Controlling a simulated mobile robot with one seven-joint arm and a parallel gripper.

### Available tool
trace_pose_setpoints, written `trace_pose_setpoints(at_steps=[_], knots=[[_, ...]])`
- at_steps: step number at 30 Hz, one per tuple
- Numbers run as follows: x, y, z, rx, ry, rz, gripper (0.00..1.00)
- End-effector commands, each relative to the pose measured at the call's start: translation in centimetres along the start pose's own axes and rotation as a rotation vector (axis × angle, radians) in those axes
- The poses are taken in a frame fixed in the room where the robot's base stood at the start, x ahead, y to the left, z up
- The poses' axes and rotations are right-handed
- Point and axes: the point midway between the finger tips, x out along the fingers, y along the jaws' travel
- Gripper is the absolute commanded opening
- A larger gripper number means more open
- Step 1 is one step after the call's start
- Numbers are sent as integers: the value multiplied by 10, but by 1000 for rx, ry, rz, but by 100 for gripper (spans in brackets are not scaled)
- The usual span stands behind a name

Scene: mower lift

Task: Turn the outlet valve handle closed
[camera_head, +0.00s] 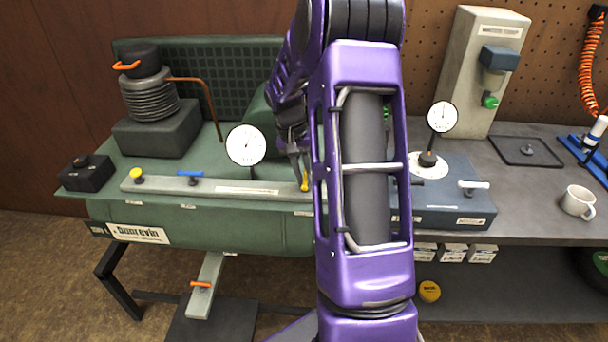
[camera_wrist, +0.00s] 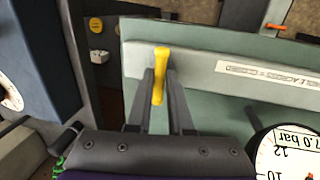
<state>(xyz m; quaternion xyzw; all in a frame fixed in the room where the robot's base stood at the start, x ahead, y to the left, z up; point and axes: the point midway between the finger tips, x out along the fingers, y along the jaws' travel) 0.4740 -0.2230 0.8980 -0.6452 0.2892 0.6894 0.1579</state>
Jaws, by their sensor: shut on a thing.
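A yellow lever handle (camera_head: 305,183) sits near the right end of the pale manifold bar (camera_head: 150,184) on the green compressor bench. In the wrist view the yellow handle (camera_wrist: 160,62) points across the bar, its rounded end showing past my fingertips. My gripper (camera_head: 300,162) is shut on this handle, one dark finger on each side (camera_wrist: 160,85). My arm hides the bar's right end and part of the bench in the head view. A blue lever handle (camera_head: 190,174) lies along the bar further left. No label naming the outlet valve is readable.
A round gauge (camera_head: 246,145) stands behind the bar; its edge shows close to my gripper in the wrist view (camera_wrist: 290,155). A yellow knob (camera_head: 137,175) is at the bar's left end. A blue-grey box (camera_head: 450,205) with a gauge stands right, and a mug (camera_head: 578,201) further right.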

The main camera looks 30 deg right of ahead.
Motion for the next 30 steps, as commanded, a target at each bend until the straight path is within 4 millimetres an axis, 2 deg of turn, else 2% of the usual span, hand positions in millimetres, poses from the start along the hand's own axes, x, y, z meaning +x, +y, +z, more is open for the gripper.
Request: trace_pose_setpoints(at_steps=[14, 20, 30], knots=[[-1, -1, 0, 56, -10, 0, 0], [-1, -1, -1, 180, -35, 0, 0], [-2, 0, -2, 488, -96, 1, 0]])
